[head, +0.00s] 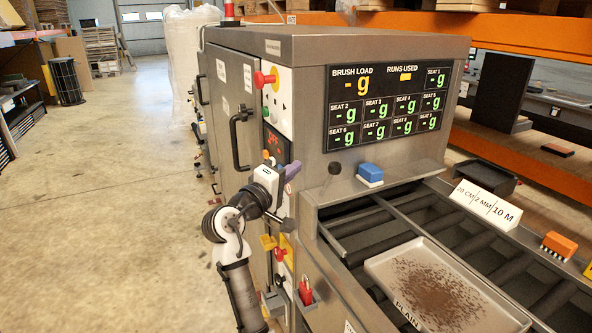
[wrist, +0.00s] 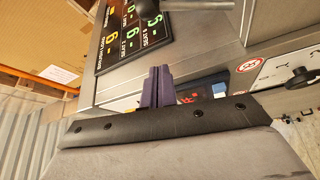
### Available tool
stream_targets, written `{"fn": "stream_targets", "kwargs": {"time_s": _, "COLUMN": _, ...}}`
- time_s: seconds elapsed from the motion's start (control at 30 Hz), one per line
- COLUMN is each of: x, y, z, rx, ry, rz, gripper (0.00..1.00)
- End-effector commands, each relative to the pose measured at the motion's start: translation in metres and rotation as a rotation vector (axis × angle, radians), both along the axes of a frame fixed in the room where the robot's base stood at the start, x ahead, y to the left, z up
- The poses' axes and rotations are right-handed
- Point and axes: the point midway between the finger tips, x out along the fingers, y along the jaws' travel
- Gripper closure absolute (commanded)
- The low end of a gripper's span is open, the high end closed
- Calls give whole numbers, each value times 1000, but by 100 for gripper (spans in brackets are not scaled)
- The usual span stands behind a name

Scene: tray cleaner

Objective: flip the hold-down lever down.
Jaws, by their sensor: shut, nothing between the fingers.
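A lever with a round black knob (head: 335,168) stands on the machine's front, at the left end of the tray bed; I take it for the hold-down lever. Its knob is up, and its pivot is hard to make out. In the wrist view a dark round knob (wrist: 147,8) and a grey metal bar show at the top edge; I cannot tell whether both belong to the lever. My gripper (head: 293,170) is at the machine's left front corner, left of the knob and apart from it. Its purple fingers (wrist: 157,86) are shut and empty.
A blue-and-white block (head: 370,174) sits right of the lever. A tray (head: 375,266) with brown crumbs lies on rollers. An orange brush (head: 559,246) is at right. Open floor lies left.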

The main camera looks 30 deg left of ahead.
Motion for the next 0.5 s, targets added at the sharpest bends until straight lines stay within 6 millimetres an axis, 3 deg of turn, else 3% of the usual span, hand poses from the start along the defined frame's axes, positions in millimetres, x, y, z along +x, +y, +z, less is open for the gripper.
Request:
{"fn": "stream_targets", "kwargs": {"time_s": 0.33, "x": 75, "y": -10, "z": 14, "rx": 0, "ry": 1, "rz": -2, "gripper": 100}}
{"fn": "stream_targets", "kwargs": {"time_s": 0.5, "x": 64, "y": -30, "z": 5, "rx": 1, "ry": 1, "rz": 1, "gripper": 100}}
